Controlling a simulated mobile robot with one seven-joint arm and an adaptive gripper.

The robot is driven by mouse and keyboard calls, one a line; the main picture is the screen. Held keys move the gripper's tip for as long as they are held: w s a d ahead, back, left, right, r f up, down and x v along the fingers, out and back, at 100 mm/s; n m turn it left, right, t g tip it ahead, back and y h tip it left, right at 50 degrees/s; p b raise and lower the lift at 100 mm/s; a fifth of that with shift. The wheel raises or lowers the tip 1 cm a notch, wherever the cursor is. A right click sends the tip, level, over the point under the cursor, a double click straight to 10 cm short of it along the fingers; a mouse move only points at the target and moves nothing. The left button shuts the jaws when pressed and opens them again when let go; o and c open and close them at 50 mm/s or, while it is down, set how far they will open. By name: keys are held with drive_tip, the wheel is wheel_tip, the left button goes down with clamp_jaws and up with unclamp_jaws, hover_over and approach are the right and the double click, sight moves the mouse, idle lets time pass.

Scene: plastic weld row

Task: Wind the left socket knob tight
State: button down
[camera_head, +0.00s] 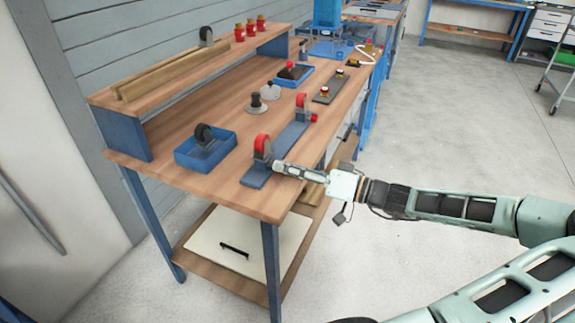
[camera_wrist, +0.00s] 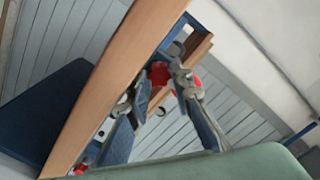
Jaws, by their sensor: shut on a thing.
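A long grey-blue plate (camera_head: 287,142) lies along the front edge of the bench and carries two upright red round sockets. The left socket (camera_head: 262,147) stands at its near end and the right socket (camera_head: 301,101) at its far end. A red knob (camera_head: 314,118) sticks out from the right socket's side. My gripper (camera_head: 277,166) reaches in from the right at the side of the left socket and is shut on its knob, which the fingers hide in the head view. In the wrist view, red (camera_wrist: 159,74) shows between the fingers of my gripper (camera_wrist: 154,90).
A blue tray (camera_head: 215,158) with a black wheel stands left of the plate. A dark plate (camera_head: 325,93) with small knobs lies beyond it. A raised shelf (camera_head: 190,66) runs along the back. Open floor (camera_head: 440,150) lies right of the bench.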

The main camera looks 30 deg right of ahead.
drive_tip(key=shift+f, duration=0.1)
drive_tip(key=c, duration=1.7)
unclamp_jaws()
drive_tip(key=shift+s, duration=0.1)
